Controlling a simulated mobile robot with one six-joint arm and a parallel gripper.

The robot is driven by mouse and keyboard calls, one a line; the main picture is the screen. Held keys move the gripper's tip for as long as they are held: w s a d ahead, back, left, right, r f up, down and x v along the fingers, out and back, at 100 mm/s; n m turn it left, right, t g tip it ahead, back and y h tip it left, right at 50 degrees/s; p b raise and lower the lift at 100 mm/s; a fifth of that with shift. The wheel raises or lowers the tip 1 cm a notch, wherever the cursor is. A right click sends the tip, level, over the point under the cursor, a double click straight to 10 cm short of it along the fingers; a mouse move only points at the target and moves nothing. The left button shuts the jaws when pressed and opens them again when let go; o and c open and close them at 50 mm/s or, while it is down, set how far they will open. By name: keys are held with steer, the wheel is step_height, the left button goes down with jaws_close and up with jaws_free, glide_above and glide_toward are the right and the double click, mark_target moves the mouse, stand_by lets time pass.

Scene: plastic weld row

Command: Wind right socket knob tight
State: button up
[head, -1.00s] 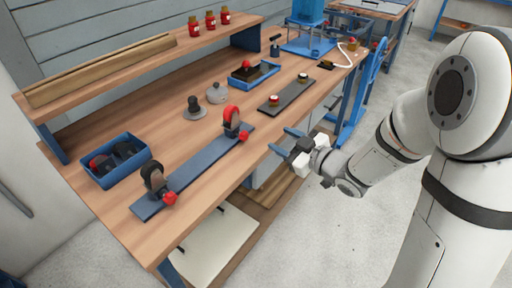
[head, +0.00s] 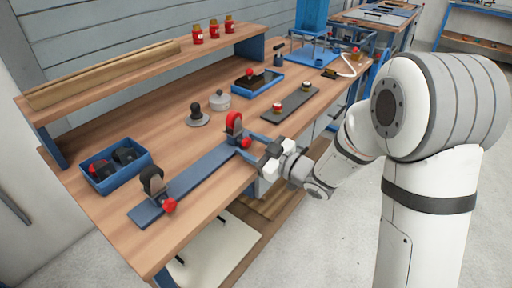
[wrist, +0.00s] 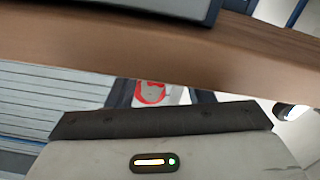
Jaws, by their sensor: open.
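A long blue-grey bar (head: 195,175) lies along the front of the bench with a socket at each end. The right socket holds an upright part with a red top (head: 234,119), and its red knob (head: 246,142) faces the front edge. The left socket holds a dark upright part (head: 152,179), with a red knob (head: 169,205) on its front. In the wrist view a red shape (wrist: 150,93) shows beyond the gripper body, partly hidden.
A blue bin (head: 117,166) with dark parts stands at the left. Behind the bar are a black-knobbed stand (head: 197,115) and a grey lidded pot (head: 220,100). A dark strip (head: 292,104) with small knobs lies to the right. Red jars (head: 213,29) stand on the shelf.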

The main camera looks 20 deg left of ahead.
steer(key=shift+f, duration=0.1)
steer(key=c, duration=1)
steer(key=m+p, duration=0.2)
steer(key=m, duration=0.1)
steer(key=shift+s, duration=0.1)
steer(key=shift+f+m, duration=0.1)
steer(key=shift+m, duration=0.8)
steer(key=o, duration=0.9)
steer(key=shift+o, duration=0.5)
steer(key=v, duration=0.7)
steer(key=shift+d+p, duration=0.4)
steer(key=shift+p, duration=0.05)
